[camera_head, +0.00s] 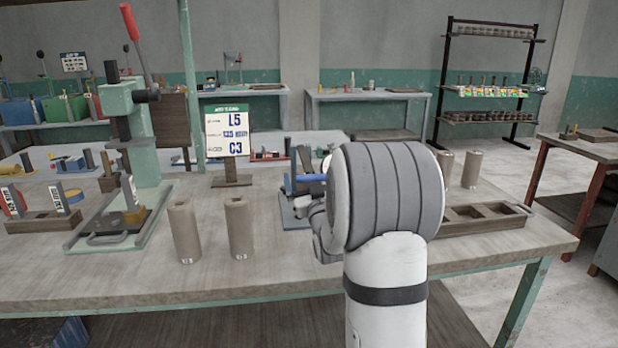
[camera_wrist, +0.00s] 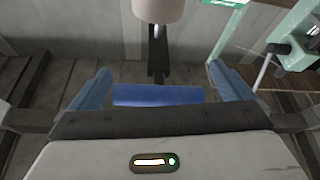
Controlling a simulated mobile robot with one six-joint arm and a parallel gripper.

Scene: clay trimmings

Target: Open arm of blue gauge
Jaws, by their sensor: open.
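The blue gauge (camera_head: 291,213) stands on the workbench left of my arm, and my wrist covers much of it. Its blue arm (camera_head: 312,177) sticks out sideways beside my wrist. In the wrist view a blue bar (camera_wrist: 157,95), apparently that arm, lies crosswise between the two blue fingers of my gripper (camera_wrist: 160,70). The fingers are wide apart, with gaps at both ends of the bar, so it is not gripped. A dark post with a pale cylinder shows beyond the bar. In the head view my fingers are mostly hidden.
Two clay cylinders (camera_head: 240,228) stand left of the gauge. A green lever press (camera_head: 130,120) is further left. A sign (camera_head: 227,130) stands behind. A wooden compartment tray (camera_head: 483,217) and more cylinders (camera_head: 472,169) are on the right. The bench front is clear.

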